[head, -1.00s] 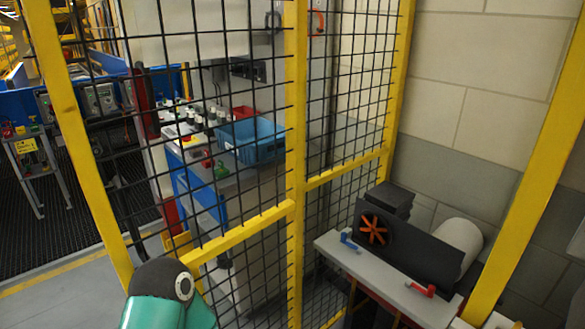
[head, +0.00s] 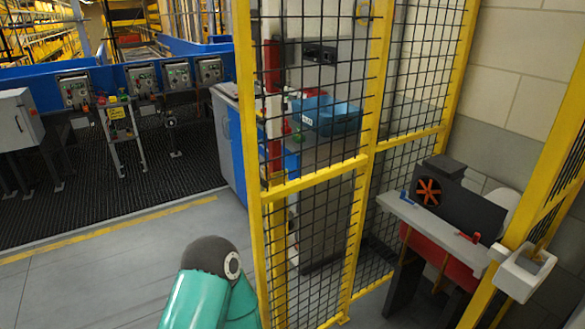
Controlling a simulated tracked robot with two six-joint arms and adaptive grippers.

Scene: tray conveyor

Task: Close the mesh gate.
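A yellow-framed black mesh panel (head: 312,184) stands upright in the middle of the head view, angled away from me. A second mesh panel (head: 420,75) adjoins it at a shared yellow upright and runs toward the block wall. I cannot tell for certain which panel is the gate. A yellow post (head: 545,200) stands at the right with a cream box-like fitting (head: 525,270) on it. A gap lies between this post and the mesh panels. Neither gripper is in view; only a teal and dark part of my arm shows at the bottom, left of the mesh.
A grey bench (head: 440,228) with a dark machine (head: 455,205) stands in the gap at the right. Behind the mesh is a blue tray (head: 325,117). Control boxes (head: 143,79) line the back left. The grey floor (head: 110,255) at left is clear.

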